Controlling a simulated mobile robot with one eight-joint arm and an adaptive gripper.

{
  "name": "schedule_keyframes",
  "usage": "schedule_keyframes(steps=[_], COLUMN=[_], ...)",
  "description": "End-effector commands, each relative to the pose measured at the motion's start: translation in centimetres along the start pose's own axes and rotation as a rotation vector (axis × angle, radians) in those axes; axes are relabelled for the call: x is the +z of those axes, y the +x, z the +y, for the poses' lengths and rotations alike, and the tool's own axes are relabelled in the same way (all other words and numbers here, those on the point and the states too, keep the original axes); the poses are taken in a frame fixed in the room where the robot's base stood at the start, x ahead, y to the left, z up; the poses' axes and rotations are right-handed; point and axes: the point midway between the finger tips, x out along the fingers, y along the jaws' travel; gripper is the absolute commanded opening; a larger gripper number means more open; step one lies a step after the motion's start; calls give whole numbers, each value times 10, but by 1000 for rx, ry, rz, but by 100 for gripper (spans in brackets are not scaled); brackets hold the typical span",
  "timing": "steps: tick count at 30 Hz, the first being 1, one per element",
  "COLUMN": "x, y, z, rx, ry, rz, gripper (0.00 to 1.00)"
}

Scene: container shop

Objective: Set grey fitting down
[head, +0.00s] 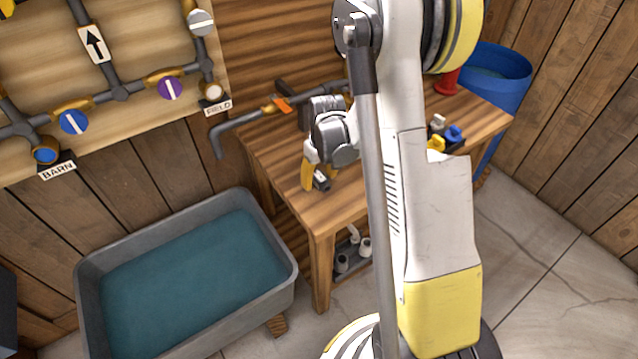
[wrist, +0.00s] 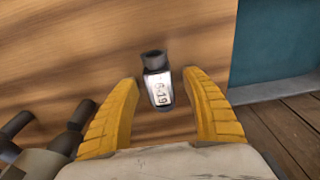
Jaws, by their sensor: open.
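A small grey fitting (wrist: 153,62) with a dark round top and a white label marked with digits shows in the wrist view, against the wooden tabletop. My gripper (wrist: 160,80) is open, one yellow finger on each side of the fitting, with gaps between them. In the head view the fitting (head: 321,181) is at the front left part of the wooden table (head: 345,205), just below my gripper (head: 317,168). It appears to stand on the tabletop; its base is not clear to see.
A grey trough (head: 285,285) of water stands left of the table. A bent pipe (head: 235,125) reaches over the table's left edge. Yellow, blue and grey pieces (head: 453,134) sit at the table's right. A blue barrel (head: 508,75) stands behind. Dark cylinders (wrist: 70,128) show in the wrist view.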

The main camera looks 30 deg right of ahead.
Motion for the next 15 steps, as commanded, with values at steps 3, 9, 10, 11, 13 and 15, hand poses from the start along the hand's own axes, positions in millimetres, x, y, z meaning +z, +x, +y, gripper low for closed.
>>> schedule_keyframes(steps=[3,9,10,11,13,15], x=[0,0,0,0,0,0], y=[-1,-1,-1,-1,-1,-1], z=[0,0,0,0,0,0], rx=[0,0,0,0,0,0], ry=[0,0,0,0,0,0], rz=[0,0,0,0,0,0], gripper=[56,11,2,0,0,0])
